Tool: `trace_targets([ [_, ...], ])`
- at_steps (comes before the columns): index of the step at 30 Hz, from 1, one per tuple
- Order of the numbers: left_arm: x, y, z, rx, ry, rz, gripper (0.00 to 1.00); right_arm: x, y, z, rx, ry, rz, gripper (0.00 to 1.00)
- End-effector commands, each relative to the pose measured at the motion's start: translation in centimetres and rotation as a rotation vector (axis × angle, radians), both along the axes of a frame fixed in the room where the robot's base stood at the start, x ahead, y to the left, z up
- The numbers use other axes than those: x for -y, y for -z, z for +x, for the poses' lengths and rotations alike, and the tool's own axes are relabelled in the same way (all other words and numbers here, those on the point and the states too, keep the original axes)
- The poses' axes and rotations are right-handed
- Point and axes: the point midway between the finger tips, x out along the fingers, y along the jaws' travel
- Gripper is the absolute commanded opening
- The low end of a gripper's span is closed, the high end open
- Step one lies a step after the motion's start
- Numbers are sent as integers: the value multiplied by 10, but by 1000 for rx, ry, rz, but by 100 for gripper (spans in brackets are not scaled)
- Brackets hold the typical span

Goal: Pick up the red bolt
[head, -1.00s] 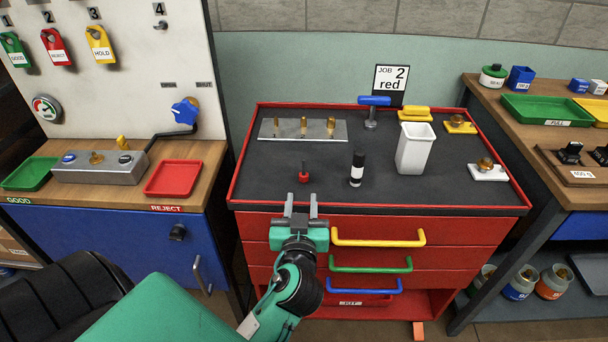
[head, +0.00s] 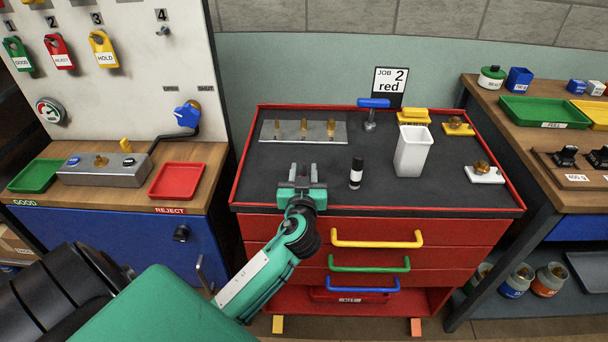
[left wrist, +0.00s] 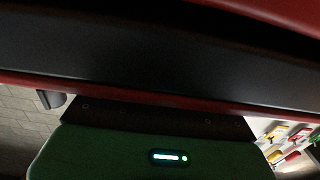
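My left gripper (head: 303,173) is over the near left part of the red cabinet's dark top (head: 260,178). Its two fingers point away from me and stand apart. The red bolt does not show now; the gripper covers the spot where it stood upright. Whether it is between the fingers I cannot tell. The left wrist view shows the green gripper body (left wrist: 110,150) close to the cabinet's red rim (left wrist: 170,98), with no bolt visible. My right gripper is not in view.
A black-and-white cylinder (head: 356,173) stands just right of the gripper, with a white square cup (head: 412,152) beyond. A metal plate (head: 275,131) with several brass pins lies behind. A blue-handled tool (head: 373,103) stands at the back.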

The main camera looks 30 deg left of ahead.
Motion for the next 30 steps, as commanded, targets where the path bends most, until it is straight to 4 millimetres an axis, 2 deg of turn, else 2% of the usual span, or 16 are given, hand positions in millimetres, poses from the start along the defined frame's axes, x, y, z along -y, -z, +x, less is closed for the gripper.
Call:
trace_targets([
  [6,0,1,0,-1,0,-1,33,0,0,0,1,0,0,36],
  [11,0,1,0,0,0,0,1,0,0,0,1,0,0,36],
  [23,0,-2,0,0,0,0,0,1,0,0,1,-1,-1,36],
  [28,0,-16,0,3,0,-1,0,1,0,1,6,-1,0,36],
  [30,0,-27,0,6,0,-1,0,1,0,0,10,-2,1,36],
])
